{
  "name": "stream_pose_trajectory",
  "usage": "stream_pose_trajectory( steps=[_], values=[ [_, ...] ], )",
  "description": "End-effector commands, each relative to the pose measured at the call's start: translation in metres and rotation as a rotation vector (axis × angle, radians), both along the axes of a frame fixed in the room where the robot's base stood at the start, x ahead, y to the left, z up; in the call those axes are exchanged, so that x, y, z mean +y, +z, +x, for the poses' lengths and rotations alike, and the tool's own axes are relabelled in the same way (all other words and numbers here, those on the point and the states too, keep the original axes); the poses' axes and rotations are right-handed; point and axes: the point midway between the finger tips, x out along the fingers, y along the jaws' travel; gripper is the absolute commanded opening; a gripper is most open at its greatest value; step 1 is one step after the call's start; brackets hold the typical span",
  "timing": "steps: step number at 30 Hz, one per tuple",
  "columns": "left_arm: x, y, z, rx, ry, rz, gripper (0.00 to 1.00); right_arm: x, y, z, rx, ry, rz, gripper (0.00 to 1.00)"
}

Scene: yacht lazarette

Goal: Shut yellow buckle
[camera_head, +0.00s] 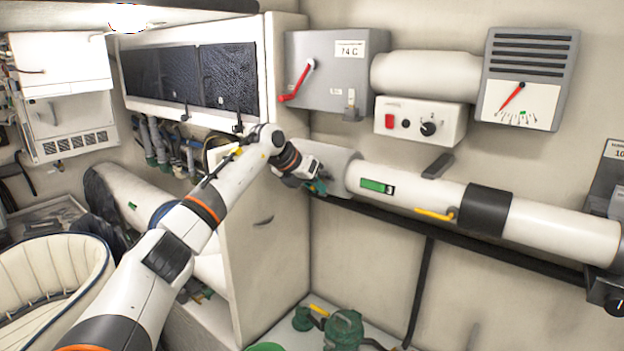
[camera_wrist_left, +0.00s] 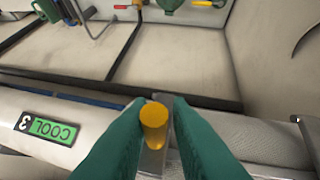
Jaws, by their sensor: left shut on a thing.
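My left gripper (camera_head: 318,187) is at the left end of the white pipe (camera_head: 410,190), beside the green label. In the left wrist view its green fingers (camera_wrist_left: 153,140) are closed around the rounded end of a yellow lever (camera_wrist_left: 153,122), which looks like the yellow buckle's handle. A metal strap (camera_wrist_left: 154,161) shows just under it, next to a grey woven sleeve (camera_wrist_left: 270,140). In the head view my gripper and wrist hide this buckle. Another yellow lever (camera_head: 434,214) is on the same pipe beside a black band. My right gripper is not in view.
A grey box with a red lever (camera_head: 330,75) and a control box (camera_head: 420,121) are on the wall above the pipe. A cabinet (camera_head: 265,230) stands close at the left. A green pump (camera_head: 343,328) is below. A dark rail (camera_head: 480,252) runs under the pipe.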

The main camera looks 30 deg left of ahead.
Motion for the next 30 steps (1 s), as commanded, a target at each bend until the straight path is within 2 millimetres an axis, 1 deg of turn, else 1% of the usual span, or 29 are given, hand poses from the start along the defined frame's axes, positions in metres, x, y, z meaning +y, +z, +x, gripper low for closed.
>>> stream_pose_trajectory(
  steps=[1, 10, 26, 27, 30],
  values=[
    [-0.0039, 0.0019, 0.0021, 0.026, -0.005, -0.002, 0.0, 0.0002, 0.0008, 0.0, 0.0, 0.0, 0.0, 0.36],
    [-0.0042, 0.0028, 0.0054, 0.126, -0.007, 0.006, 0.0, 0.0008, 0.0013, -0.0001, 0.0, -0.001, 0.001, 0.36],
    [-0.0039, 0.0024, 0.0062, 0.149, -0.007, 0.009, 0.0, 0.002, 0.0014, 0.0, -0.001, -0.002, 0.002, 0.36],
    [-0.004, 0.0024, 0.0061, 0.149, -0.007, 0.009, 0.2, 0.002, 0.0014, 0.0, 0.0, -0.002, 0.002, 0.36],
    [-0.0035, 0.0024, 0.0061, 0.148, -0.007, 0.009, 0.34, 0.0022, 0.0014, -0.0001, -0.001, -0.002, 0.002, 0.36]
  ],
)
